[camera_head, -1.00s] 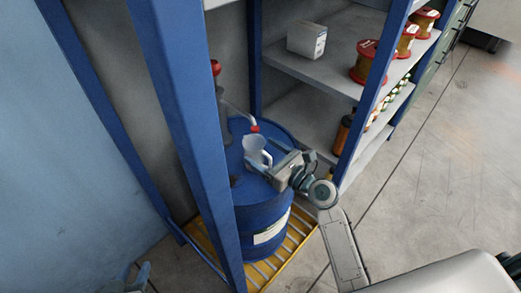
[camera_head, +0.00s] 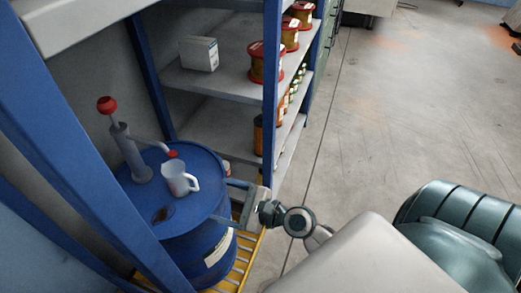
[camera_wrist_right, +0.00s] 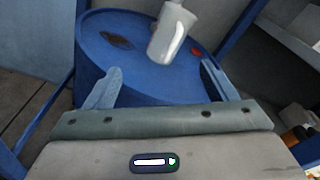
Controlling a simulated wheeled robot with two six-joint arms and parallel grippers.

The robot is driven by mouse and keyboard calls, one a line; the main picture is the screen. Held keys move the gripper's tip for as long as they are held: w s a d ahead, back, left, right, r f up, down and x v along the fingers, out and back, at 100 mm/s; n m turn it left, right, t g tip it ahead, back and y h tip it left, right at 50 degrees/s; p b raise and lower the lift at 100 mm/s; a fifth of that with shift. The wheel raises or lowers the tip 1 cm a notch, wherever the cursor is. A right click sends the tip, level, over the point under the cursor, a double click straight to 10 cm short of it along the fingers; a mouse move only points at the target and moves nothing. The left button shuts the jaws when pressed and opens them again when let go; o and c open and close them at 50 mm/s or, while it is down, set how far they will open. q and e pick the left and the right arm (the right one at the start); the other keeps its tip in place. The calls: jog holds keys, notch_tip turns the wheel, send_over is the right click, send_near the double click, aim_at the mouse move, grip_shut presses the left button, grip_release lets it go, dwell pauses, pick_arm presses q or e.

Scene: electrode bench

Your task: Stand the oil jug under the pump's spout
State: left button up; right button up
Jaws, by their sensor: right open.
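The oil jug (camera_head: 178,181), pale and translucent with a handle, stands upright on top of a blue drum (camera_head: 202,210). The hand pump (camera_head: 130,155) rises from the drum's left side with a red knob on top. Its spout ends in a red tip (camera_head: 172,153), just above and behind the jug's mouth in the head view. My right gripper (camera_head: 222,201) is open and empty at the drum's right edge, apart from the jug. In the right wrist view, the jug (camera_wrist_right: 172,38) is beyond the open fingers (camera_wrist_right: 160,88). My left gripper is out of view.
A blue rack post (camera_head: 271,90) stands right of the drum. Shelves (camera_head: 215,80) behind hold a white box (camera_head: 199,54) and red-ended spools (camera_head: 266,63). A yellow grating (camera_head: 243,262) lies under the drum. The floor to the right is open.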

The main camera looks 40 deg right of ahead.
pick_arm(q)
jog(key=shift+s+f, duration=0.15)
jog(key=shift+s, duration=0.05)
pick_arm(e)
jog(key=s+d+f+n+g+h, duration=0.1)
jog(key=s+d+f+n+h, duration=0.1)
jog(key=s+n, duration=0.4)
jog(key=s+d+f+n+g+h, duration=0.1)
jog(key=s+n+h, duration=0.4)
jog(key=n, duration=1.2)
notch_tip(320, 180, down, 2)
jog(key=shift+s+d+f+n+g, duration=0.15)
jog(key=shift+s+d+n+g, duration=0.15)
jog(key=shift+s+d+g, duration=0.15)
jog(key=shift+w, duration=0.1)
